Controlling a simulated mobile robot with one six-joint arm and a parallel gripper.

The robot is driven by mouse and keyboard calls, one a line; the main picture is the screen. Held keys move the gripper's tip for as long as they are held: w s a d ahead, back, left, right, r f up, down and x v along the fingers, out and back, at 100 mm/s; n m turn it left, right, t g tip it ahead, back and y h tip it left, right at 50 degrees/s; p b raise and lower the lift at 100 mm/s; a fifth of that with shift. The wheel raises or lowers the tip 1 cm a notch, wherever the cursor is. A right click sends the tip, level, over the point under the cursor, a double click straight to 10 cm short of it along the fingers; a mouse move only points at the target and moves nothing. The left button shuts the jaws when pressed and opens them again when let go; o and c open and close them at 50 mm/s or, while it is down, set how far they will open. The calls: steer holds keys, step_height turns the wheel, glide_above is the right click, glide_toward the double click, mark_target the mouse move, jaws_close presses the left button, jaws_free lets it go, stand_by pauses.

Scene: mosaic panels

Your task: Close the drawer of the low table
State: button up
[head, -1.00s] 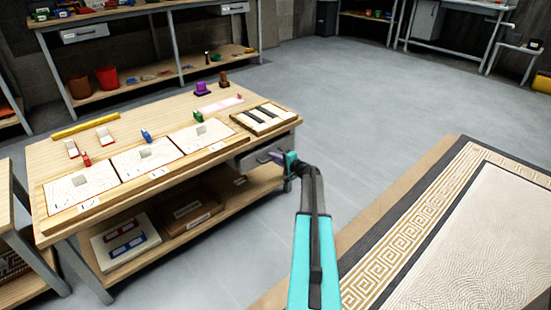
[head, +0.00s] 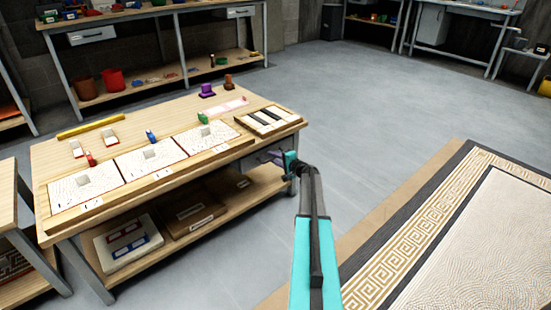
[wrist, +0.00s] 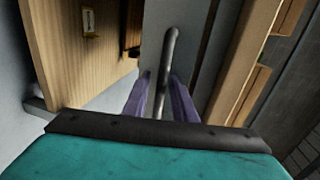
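The low table (head: 120,203) with a light wooden top fills the left of the head view. Its grey drawer (head: 250,162) sits under the top at the right front corner. How far the drawer stands out is hard to tell. My gripper (head: 284,162) is at the drawer front, partly hidden by its own teal wrist. In the wrist view, the drawer's grey front (wrist: 188,35) carries a dark bar handle (wrist: 170,50). My gripper's two purple fingers (wrist: 160,95) are apart, one on each side of the bar. A gap shows between the left finger and the bar.
Mosaic panels (head: 150,156) and small coloured tools lie on the table top. Boxes (head: 188,212) stand on its lower shelf. A patterned rug (head: 430,215) lies to the right. The grey floor (head: 360,110) behind the gripper is clear.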

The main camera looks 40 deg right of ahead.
steer(key=shift+r, duration=0.25)
steer(key=shift+s, duration=0.2)
steer(key=p+v, duration=0.2)
steer(key=v, duration=1.1)
steer(key=shift+s, duration=0.2)
steer(key=shift+w+a+f, duration=0.1)
steer(key=shift+a, duration=0.05)
